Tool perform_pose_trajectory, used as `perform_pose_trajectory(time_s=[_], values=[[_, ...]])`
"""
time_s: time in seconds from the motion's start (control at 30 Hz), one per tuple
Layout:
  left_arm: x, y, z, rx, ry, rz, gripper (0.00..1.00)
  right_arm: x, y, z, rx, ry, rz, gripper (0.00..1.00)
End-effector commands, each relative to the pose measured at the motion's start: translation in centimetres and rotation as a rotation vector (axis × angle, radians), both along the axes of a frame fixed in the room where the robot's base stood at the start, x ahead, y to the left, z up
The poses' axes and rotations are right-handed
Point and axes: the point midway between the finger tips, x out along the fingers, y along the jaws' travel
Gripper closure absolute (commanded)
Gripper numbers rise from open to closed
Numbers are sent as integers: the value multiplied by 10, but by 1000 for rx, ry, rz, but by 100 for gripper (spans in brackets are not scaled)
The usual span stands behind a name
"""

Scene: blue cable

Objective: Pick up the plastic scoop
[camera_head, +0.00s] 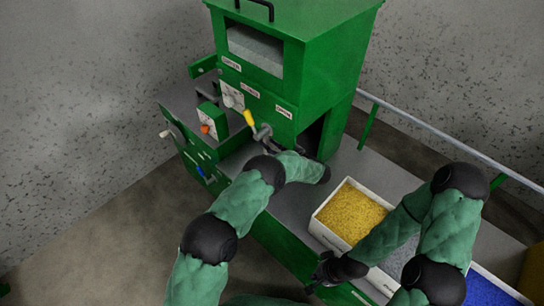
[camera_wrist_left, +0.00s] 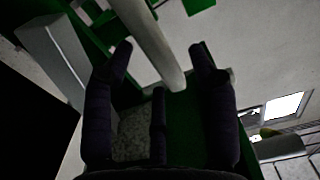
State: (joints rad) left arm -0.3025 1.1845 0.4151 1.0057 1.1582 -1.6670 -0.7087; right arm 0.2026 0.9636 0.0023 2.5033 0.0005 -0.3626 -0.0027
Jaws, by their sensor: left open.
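I cannot make out a plastic scoop for certain in either view. My left gripper (camera_head: 263,134) is in front of the green machine, close to its yellow-tipped lever (camera_head: 249,118). In the left wrist view the left gripper (camera_wrist_left: 160,58) is open, and a pale rod (camera_wrist_left: 150,38) reaches into the space between its fingers. I cannot tell whether they touch. My right gripper (camera_head: 322,272) is low beside the near corner of the box of yellow granules (camera_head: 318,228). It is small and dark, and its finger opening is unclear.
The green machine (camera_head: 310,70) with a hopper window stands at the back. A small control box with an orange button (camera_head: 205,129) is left of the lever. Boxes of grey granules (camera_head: 403,254) and blue granules (camera_head: 482,290) are at the right. A rail (camera_head: 440,136) runs behind the bench.

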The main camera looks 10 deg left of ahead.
Motion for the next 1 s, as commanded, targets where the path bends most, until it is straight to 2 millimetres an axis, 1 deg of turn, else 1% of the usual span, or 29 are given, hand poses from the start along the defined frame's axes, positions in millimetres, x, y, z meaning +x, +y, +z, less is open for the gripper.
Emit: perform_pose_trajectory(time_s=[0.03,0.17,0.4,0.47,0.5,0.57,0.6,0.63,1.0], values=[[5,7,-3,-1,0,3,42,0,0,-6,0,0,0,100],[13,19,-2,1,1,1,42,0,0,-9,0,0,0,100],[14,20,0,1,1,-1,42,0,0,-8,0,0,0,100],[14,21,0,0,1,-1,59,0,0,-8,0,0,0,100],[14,20,0,0,1,-1,70,0,0,-8,0,0,0,100],[14,20,0,0,1,-1,87,0,0,-8,0,0,0,100],[14,20,0,0,1,-1,98,0,0,-8,0,0,0,100],[14,20,0,0,1,-1,100,0,0,-8,0,0,0,100],[15,21,1,0,-1,-1,100,0,0,-7,0,0,0,100]])
